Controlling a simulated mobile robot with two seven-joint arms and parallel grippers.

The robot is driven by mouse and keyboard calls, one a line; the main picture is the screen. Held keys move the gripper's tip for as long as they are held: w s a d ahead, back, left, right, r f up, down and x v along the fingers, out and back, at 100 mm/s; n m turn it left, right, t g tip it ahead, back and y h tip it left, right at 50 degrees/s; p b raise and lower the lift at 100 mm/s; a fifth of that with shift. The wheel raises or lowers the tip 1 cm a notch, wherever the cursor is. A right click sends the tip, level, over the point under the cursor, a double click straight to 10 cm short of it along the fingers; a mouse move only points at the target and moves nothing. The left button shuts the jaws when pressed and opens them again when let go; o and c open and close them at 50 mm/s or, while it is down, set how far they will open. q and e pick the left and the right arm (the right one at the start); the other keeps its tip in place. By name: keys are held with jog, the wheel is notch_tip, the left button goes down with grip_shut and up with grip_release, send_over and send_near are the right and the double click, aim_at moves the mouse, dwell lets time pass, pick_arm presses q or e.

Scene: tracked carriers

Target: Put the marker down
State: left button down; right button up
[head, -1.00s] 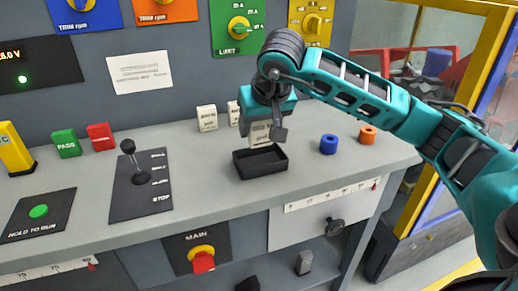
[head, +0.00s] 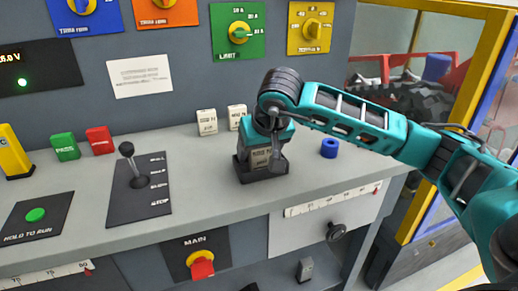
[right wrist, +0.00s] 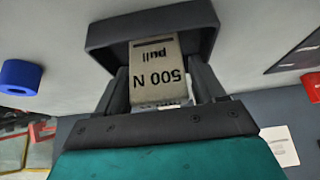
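The marker (head: 261,158) is a pale beige block; the right wrist view shows it (right wrist: 157,72) with "500 N" and "pull" on it. My right gripper (head: 268,150) is shut on it, one dark finger on each side. The marker's lower end is inside the small black tray (head: 262,176), whose rim (right wrist: 150,28) frames it in the right wrist view. Whether it touches the tray floor is hidden. My left gripper is not in view.
Two similar pale markers (head: 207,122) (head: 237,117) stand behind the tray. A blue ring (head: 329,148) is to its right, near my forearm. A black lever (head: 133,165) stands to the left. The bench's front edge is close before the tray.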

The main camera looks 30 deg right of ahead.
jog(key=shift+o, duration=1)
jog(key=shift+r, duration=0.15)
jog(key=p+v, duration=0.2)
jog(key=v, duration=1)
